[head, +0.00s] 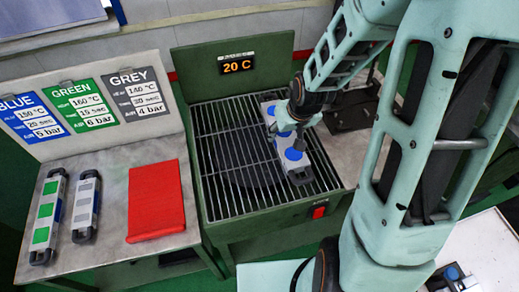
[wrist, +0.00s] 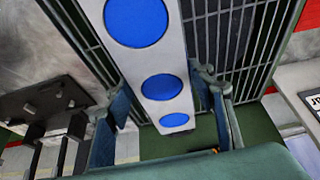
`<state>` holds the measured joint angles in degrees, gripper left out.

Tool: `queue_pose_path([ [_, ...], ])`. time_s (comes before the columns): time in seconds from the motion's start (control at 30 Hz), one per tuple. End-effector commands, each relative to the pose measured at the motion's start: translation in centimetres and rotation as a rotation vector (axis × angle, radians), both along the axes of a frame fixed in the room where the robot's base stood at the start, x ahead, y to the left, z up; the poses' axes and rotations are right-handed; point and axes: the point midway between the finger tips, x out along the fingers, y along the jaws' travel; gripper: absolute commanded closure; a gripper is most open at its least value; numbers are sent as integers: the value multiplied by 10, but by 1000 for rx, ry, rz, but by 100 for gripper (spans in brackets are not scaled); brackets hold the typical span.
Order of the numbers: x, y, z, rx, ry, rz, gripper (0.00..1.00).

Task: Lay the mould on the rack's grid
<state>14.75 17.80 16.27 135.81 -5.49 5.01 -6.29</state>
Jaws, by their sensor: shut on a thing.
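The mould (head: 291,163) is a long light-grey bar with round blue pads. It lies lengthwise over the right part of the rack's grid (head: 215,175). My gripper (head: 297,118) is shut on it, gripping near the middle from above, and my wrist hides part of it. In the wrist view the mould (wrist: 158,60) runs between the two fingers (wrist: 168,115), with the grid bars (wrist: 235,40) showing on both sides. I cannot tell whether its underside touches the bars. The rack is a green box with a dark round shape under the grid.
Left of the rack, a bench holds a green-pad mould (head: 45,217), a grey-pad mould (head: 86,206) and a red pad (head: 156,202). A display (head: 237,64) reads 20 C on the rack's back panel. A dark fixture (head: 350,115) stands right. The grid's left side is free.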

Motion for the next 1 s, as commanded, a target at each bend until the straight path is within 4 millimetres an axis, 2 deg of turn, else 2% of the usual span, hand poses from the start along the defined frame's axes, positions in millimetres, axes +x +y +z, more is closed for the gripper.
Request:
queue_pose_path([
  [0.03, 5, 7, -7, 0, -9, 6, 100],
  [0.27, 15, 30, -18, 0, -9, 4, 100],
  [0.7, 26, 58, -55, 2, -7, 2, 100],
  [1.0, 30, 65, -62, 2, -6, -1, 100],
])
